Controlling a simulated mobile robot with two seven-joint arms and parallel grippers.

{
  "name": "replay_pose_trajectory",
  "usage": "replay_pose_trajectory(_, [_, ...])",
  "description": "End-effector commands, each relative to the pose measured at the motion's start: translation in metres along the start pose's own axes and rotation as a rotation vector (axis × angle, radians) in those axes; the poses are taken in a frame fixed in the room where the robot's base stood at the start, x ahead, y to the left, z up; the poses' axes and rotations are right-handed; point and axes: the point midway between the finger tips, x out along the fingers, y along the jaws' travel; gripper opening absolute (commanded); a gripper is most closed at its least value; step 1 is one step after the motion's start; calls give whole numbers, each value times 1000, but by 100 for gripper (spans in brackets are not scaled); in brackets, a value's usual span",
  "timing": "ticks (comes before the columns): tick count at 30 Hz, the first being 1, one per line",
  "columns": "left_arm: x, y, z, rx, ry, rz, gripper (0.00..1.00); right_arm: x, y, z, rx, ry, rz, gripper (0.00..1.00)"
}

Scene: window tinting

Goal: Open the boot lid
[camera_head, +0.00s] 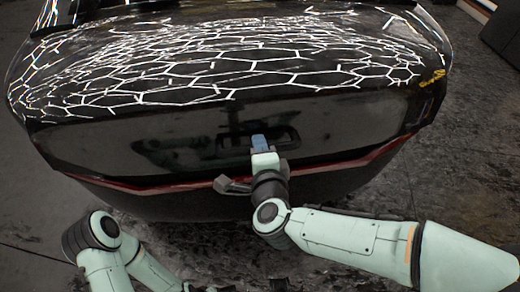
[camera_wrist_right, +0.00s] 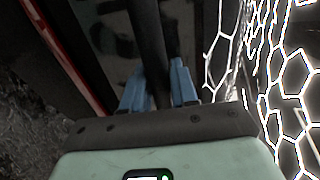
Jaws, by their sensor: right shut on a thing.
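The boot lid (camera_head: 100,145) of the dark car fills the upper part of the head view. It is glossy black and looks shut, its lower edge close above the red strip. A dark handle (camera_head: 288,138) sits in its middle. My right gripper (camera_head: 260,142) is at the handle's left part in the head view. In the right wrist view its blue fingers (camera_wrist_right: 156,82) are on either side of the dark handle bar (camera_wrist_right: 147,35) and shut on it. My left arm shows at the lower left of the head view, but its gripper is not seen.
The red strip (camera_head: 190,187) runs across the car's rear above the dark bumper (camera_head: 130,201). White hexagonal light reflections cover the upper bodywork. Grey floor (camera_head: 470,165) is open on the right. A dark box-like object (camera_head: 503,35) stands at the upper right.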

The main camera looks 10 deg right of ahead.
Motion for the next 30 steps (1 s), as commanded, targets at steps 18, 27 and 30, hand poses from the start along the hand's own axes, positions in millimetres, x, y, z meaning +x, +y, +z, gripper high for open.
replay_pose_trajectory(18, [-119,48,-15,14,16,10,43,-39,-155,0,4,0,-19,0])
replay_pose_trajectory(27, [-159,71,-41,27,53,23,43,-46,-222,0,6,-1,-15,0])
replay_pose_trajectory(30, [-165,75,-47,30,60,25,43,-46,-238,0,6,-1,-11,0])
